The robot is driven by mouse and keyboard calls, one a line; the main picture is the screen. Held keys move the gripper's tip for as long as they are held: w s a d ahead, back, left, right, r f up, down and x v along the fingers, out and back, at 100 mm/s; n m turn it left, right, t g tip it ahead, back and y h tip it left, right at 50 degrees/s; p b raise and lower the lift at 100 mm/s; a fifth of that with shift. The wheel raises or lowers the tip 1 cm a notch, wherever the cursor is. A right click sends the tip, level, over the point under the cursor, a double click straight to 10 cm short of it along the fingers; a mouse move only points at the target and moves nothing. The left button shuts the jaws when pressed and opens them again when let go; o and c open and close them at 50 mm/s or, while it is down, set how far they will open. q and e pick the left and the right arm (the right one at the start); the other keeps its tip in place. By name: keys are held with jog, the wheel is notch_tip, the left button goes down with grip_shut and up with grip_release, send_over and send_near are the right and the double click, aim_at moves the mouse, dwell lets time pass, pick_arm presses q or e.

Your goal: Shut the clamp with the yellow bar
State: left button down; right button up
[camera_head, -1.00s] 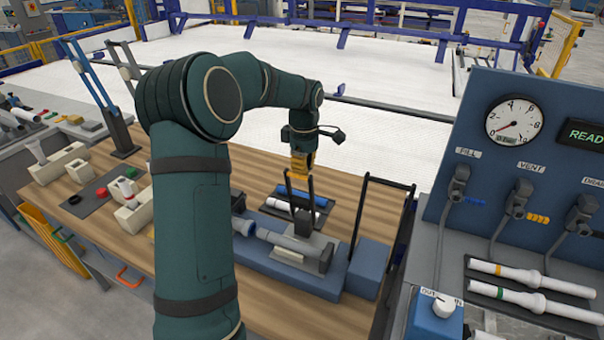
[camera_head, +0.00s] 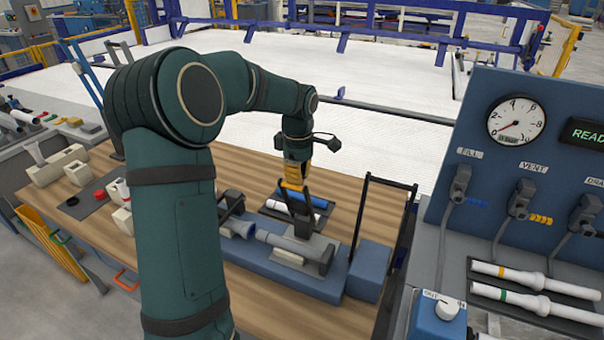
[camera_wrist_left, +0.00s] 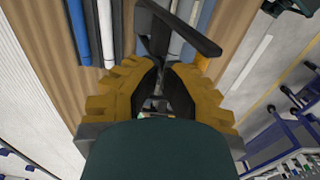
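My left gripper (camera_head: 304,200) reaches down over the fixture at the table's middle, its dark fingers close together above a grey clamp block. The yellow part above the fingers belongs to the gripper; I cannot make out a separate yellow bar. The blue fixture (camera_head: 270,266) carries grey pipe pieces (camera_head: 276,240). A black upright frame (camera_head: 381,182) stands at the fixture's right end. Another dark clamp part (camera_head: 232,201) shows at its left, partly hidden by my left arm. In the left wrist view, a dark bar (camera_wrist_left: 182,28) crosses beyond the yellow finger parts. Contact with it is unclear.
A dark tray behind the fixture holds a blue tube (camera_head: 299,197) and a white tube. Pale blocks (camera_head: 72,165) stand at the table's left. A gauge panel (camera_head: 560,150) and white pipes (camera_head: 530,278) are on the right. Some wood behind the fixture is bare.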

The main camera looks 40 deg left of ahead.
aim_at(293, 185)
pick_arm(q)
jog(key=s, duration=0.1)
jog(key=s+b, duration=0.1)
jog(key=shift+s+d+f, duration=0.2)
jog(key=shift+s+d, duration=0.1)
jog(key=shift+d, duration=0.05)
jog(key=shift+s+f, duration=0.1)
jog(key=shift+s+d+f+b, duration=0.1)
jog(key=shift+s+d+b, duration=0.1)
jog(key=shift+b, duration=0.2)
jog(key=shift+s+d+f+b, duration=0.1)
jog(key=shift+s+d+b, duration=0.15)
jog(key=shift+s, duration=0.3)
jog(key=shift+s+d+f+b, duration=0.15)
jog(key=shift+s+b, duration=0.1)
jog(key=shift+s, duration=0.35)
